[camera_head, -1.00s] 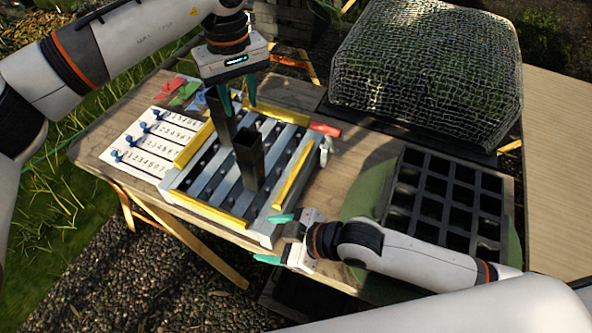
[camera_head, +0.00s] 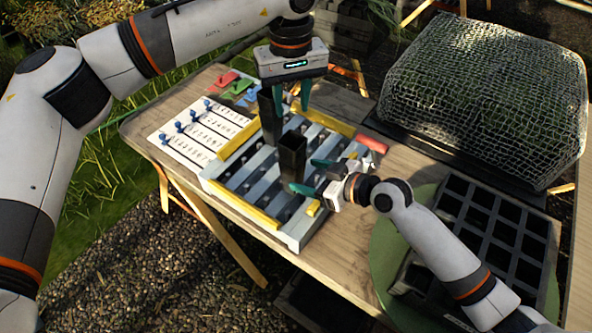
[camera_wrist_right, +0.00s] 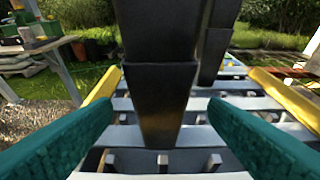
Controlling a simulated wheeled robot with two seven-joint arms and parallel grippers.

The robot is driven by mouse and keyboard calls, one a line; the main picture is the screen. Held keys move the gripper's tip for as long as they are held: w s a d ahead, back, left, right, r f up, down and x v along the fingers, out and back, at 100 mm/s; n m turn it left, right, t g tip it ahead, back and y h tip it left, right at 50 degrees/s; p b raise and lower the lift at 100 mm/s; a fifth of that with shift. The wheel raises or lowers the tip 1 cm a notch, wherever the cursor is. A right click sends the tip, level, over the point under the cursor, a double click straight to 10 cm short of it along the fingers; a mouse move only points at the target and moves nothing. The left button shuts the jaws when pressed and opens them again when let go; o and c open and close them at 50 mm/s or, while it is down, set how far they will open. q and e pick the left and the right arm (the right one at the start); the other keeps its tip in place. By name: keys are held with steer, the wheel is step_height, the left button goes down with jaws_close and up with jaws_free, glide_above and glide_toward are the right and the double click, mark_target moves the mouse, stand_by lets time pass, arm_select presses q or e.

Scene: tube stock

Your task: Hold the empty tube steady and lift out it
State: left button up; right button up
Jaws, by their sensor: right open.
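A dark square tube (camera_head: 292,156) with an open top stands upright on the slatted grey rack (camera_head: 238,181). My right gripper (camera_head: 309,176) is open just right of this tube, its teal fingers pointing at it. In the right wrist view the tube (camera_wrist_right: 160,105) fills the middle, ahead of and between the open fingers (camera_wrist_right: 163,95). A second dark tube (camera_head: 270,116) stands behind it on the rack, beneath my left gripper (camera_head: 291,98). It also shows in the right wrist view (camera_wrist_right: 213,50). Whether the left fingers grip it is unclear.
Yellow rails (camera_head: 252,215) edge the rack. A white numbered board (camera_head: 197,133) with blue pegs lies left of it. A black multi-cell tray (camera_head: 497,222) is at the right. A mesh-covered dome (camera_head: 486,98) stands at the back right. A red block (camera_head: 371,143) lies near the rack's far corner.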

mark_target(301, 173)
steer(key=shift+x, duration=2.8)
steer(key=shift+c, duration=0.3)
steer(key=c, duration=1)
